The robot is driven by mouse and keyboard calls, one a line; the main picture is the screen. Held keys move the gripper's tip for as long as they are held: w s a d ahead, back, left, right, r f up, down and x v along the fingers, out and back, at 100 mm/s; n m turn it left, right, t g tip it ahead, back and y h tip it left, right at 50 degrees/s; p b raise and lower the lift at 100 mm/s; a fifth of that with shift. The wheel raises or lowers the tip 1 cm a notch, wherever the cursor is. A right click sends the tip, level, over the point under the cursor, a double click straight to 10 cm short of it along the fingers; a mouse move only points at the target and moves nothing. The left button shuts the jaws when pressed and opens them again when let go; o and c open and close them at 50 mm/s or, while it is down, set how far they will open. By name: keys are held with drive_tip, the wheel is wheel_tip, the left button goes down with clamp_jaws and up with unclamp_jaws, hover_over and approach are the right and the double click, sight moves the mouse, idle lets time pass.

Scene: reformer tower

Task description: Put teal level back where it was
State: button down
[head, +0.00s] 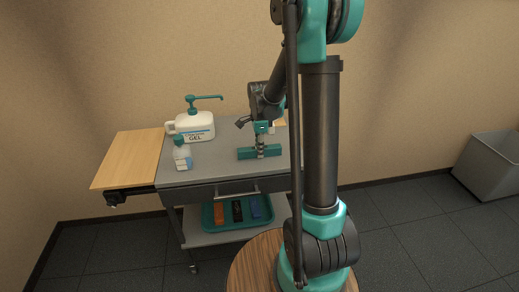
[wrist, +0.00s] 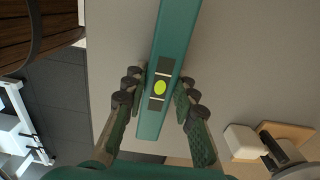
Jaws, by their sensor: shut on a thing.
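The teal level (head: 246,154) is a long bar at the right part of the grey cart top in the head view. In the wrist view the teal level (wrist: 178,32) runs up the picture, with a yellow-green vial in its dark middle. My gripper (head: 261,151) is shut on the level near its middle. In the wrist view the fingers of my gripper (wrist: 160,92) lie along both sides of it. The level is at or just above the cart top; I cannot tell whether it touches.
A white gel pump bottle (head: 194,125) and a small bottle with a teal cap (head: 182,153) stand on the grey cart top (head: 205,172). A wooden side leaf (head: 130,158) extends left. A teal tray (head: 211,224) on the lower shelf holds orange, black and blue items.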

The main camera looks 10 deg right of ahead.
drive_tip(key=shift+f, duration=0.1)
drive_tip(key=c, duration=1.2)
unclamp_jaws()
wheel_tip(320, 180, up, 11)
drive_tip(key=s+d+f+n+t, duration=0.1)
drive_tip(key=s+f+n, duration=0.2)
drive_tip(key=s+n, duration=0.3)
drive_tip(key=s+d+f+n+t, duration=0.1)
drive_tip(key=s+f+n, duration=0.2)
drive_tip(key=s+n, duration=0.3)
drive_tip(key=s+d+f+n+t, duration=0.2)
drive_tip(key=s+n, duration=0.4)
drive_tip(key=s, duration=0.4)
drive_tip(key=shift+f, duration=0.8)
